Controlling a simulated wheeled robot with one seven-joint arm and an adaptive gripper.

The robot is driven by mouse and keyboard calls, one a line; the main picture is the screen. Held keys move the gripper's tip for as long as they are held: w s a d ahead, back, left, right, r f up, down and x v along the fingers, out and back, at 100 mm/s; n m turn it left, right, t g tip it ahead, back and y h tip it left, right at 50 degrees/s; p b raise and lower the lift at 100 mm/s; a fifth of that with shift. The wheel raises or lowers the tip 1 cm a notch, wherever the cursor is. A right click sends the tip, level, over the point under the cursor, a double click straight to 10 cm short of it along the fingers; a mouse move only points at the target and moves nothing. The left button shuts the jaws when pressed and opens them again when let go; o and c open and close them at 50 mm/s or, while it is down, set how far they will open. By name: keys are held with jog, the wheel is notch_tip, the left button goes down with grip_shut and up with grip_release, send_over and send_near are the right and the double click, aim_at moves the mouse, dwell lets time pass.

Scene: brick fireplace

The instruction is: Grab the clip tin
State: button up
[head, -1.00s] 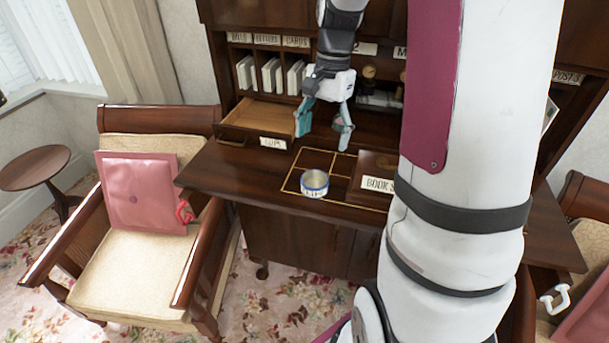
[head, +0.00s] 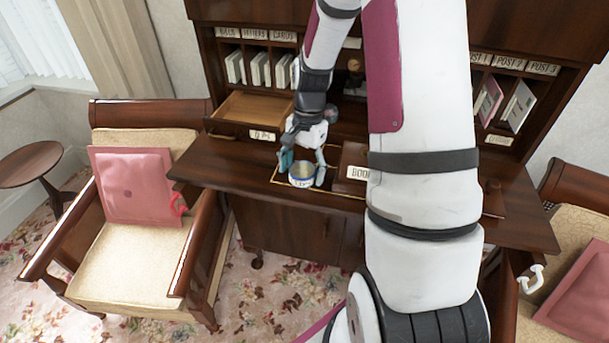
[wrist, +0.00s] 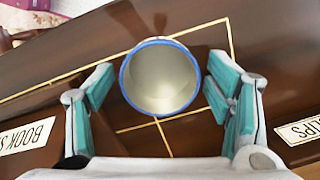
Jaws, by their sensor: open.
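The clip tin (head: 302,175) is a small round open-topped tin with a blue rim and a pale label. It stands upright on the dark wooden desk top, by gold inlaid lines. My gripper (head: 303,170) is open, with one teal-padded finger on each side of the tin. In the wrist view the tin (wrist: 160,77) shows from above and looks empty inside. The gripper (wrist: 158,92) has its fingers apart there, with a gap at the left finger and the right finger closer to the rim. I cannot tell whether the right finger touches it.
A box labelled BOOK (head: 352,165) stands just right of the tin. An open drawer (head: 250,112) with a label is behind left. Pigeonholes with papers (head: 258,70) line the back. An armchair (head: 135,245) stands left of the desk. The desk top left of the tin is clear.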

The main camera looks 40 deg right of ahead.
jog(key=shift+f, duration=0.1)
jog(key=shift+c, duration=0.3)
jog(key=c, duration=0.9)
